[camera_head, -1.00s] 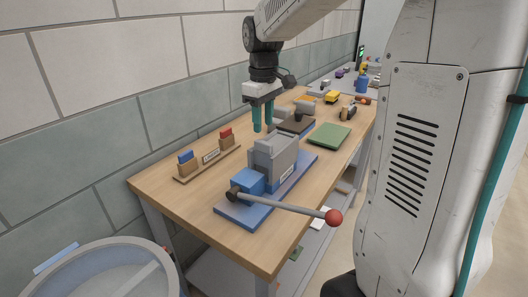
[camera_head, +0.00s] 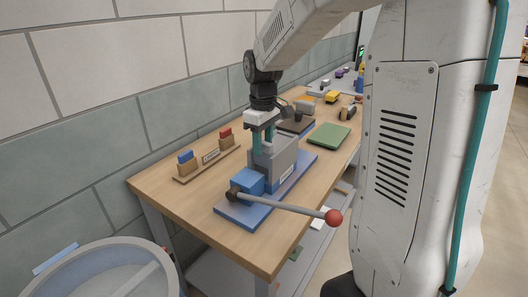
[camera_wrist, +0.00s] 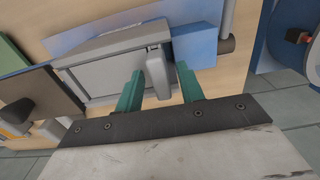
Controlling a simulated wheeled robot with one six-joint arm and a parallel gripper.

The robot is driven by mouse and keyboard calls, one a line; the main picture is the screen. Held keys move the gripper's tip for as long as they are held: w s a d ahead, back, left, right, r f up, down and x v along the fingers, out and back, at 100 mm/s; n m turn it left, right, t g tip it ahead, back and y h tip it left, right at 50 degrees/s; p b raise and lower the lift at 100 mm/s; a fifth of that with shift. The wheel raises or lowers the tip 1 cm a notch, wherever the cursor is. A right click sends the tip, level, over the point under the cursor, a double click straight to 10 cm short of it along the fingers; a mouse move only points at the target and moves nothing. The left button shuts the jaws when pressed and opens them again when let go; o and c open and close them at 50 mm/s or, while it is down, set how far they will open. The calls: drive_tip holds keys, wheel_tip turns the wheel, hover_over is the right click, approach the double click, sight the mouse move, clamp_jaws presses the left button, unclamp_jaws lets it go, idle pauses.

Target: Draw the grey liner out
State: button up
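A grey mould box (camera_head: 284,166) stands on a blue base plate (camera_head: 236,213), against a blue block (camera_head: 250,181). It also shows in the wrist view (camera_wrist: 105,78). A grey upright tab (camera_wrist: 158,76), seemingly the liner's, stands at the box's end in the wrist view. My gripper (camera_head: 263,141) points down over the box's wall-side edge. In the wrist view my gripper (camera_wrist: 161,70) is open, its teal fingers on either side of the tab. Small gaps seem to show beside it. How deep the liner sits inside is hidden.
A lever with a red ball (camera_head: 333,217) sticks out past the bench's front edge. A wooden rack with blue and red blocks (camera_head: 208,157) stands on the wall side. A green plate (camera_head: 330,135) lies behind the box. A round tub (camera_head: 95,268) stands at lower left.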

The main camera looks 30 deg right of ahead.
sight(263, 142)
clamp_jaws()
drive_tip(key=shift+r, duration=0.2)
drive_tip(key=shift+r, duration=2.4)
drive_tip(key=shift+r, duration=0.3)
drive_tip(key=shift+r, duration=2.45)
drive_tip(key=s+a+r, duration=0.1)
drive_tip(key=s+r, duration=0.1)
drive_tip(key=s, duration=0.4)
